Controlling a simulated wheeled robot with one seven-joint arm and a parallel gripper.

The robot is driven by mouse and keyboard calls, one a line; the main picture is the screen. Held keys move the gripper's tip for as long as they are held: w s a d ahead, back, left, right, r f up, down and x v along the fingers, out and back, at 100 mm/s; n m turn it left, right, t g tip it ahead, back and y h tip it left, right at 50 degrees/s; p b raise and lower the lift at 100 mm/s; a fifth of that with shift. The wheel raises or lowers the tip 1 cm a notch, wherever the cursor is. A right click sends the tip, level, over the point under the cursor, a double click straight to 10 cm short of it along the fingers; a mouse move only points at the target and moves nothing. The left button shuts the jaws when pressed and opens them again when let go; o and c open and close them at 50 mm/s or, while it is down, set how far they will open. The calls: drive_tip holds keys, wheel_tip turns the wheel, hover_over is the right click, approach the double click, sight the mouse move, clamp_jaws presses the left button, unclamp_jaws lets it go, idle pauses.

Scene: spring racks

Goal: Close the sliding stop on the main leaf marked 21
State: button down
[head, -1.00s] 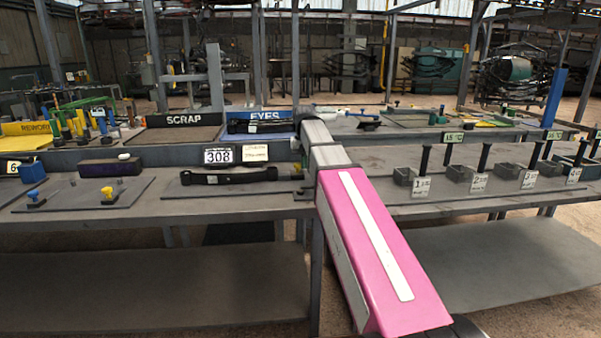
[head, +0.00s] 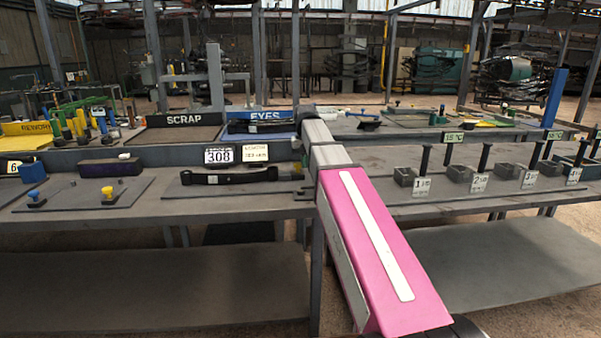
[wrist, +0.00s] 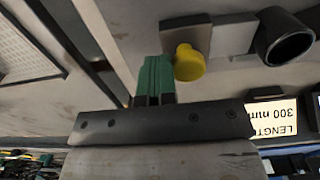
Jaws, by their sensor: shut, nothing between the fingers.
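My gripper (wrist: 152,80) is in the wrist view, with its green fingers shut and empty. A round yellow knob (wrist: 189,63) is just right of the fingers, very close to them; I cannot tell if they touch. The knob is on a small square grey plate (wrist: 184,32). No number 21 is readable in either view, so I cannot tell whether the knob belongs to the sliding stop. In the head view my pink arm reaches away over the bench, and my gripper is hidden. A long dark leaf-like bar (head: 235,177) lies on the bench, left of my arm.
A dark cylinder (wrist: 285,38) is right of the knob in the wrist view. An upside-down LENGTH 300 label (wrist: 272,117) is lower right.

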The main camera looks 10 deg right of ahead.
wheel_tip(320, 180, up, 7)
idle(1.2)
drive_tip(key=shift+s, duration=0.1)
